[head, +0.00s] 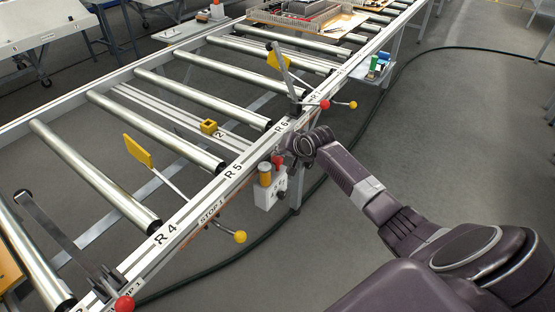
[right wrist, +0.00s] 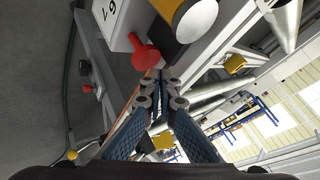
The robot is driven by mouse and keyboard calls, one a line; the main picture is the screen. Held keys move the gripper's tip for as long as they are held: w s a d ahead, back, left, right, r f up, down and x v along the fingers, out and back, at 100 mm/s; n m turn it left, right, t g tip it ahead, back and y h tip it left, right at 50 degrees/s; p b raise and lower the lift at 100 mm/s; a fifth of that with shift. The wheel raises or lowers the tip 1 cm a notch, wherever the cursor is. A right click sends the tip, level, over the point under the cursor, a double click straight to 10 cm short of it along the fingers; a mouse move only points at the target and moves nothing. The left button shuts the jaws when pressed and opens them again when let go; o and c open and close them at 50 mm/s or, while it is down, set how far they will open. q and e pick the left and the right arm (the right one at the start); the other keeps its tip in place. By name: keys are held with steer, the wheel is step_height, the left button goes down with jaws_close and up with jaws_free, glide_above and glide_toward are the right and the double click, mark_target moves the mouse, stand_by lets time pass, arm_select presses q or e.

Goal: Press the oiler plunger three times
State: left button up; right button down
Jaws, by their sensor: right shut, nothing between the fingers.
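The oiler is a white box (head: 266,197) with an amber-yellow cup (head: 265,174) on the conveyor's near rail, below the R 5 and R 6 marks. Its red plunger (head: 277,160) shows beside the cup, partly hidden by my right gripper (head: 287,160). In the right wrist view the red plunger (right wrist: 146,57) is just beyond the tips of my right gripper (right wrist: 160,88), close to the yellow cup (right wrist: 188,14) and the white box (right wrist: 117,20). The right gripper is shut and empty; whether it touches the plunger I cannot tell. My left gripper is out of view.
Stop levers with a yellow ball (head: 239,237) and red balls (head: 124,303) stick out from the near rail (head: 225,180). Metal rollers (head: 165,127) fill the conveyor. A dark hose (head: 334,180) lies on the grey floor, which is open to the right.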

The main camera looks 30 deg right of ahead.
mark_target(277, 159)
steer(key=shift+f, duration=0.15)
stand_by(0.5)
steer(key=shift+f, duration=0.25)
steer(key=shift+f, duration=0.55)
stand_by(0.6)
steer(key=shift+f+b, duration=0.45)
steer(key=shift+f, duration=0.15)
stand_by(0.5)
steer(key=shift+r, duration=0.15)
steer(key=shift+r+p, duration=0.9)
steer(key=shift+p, duration=0.25)
steer(key=shift+r+p, duration=0.45)
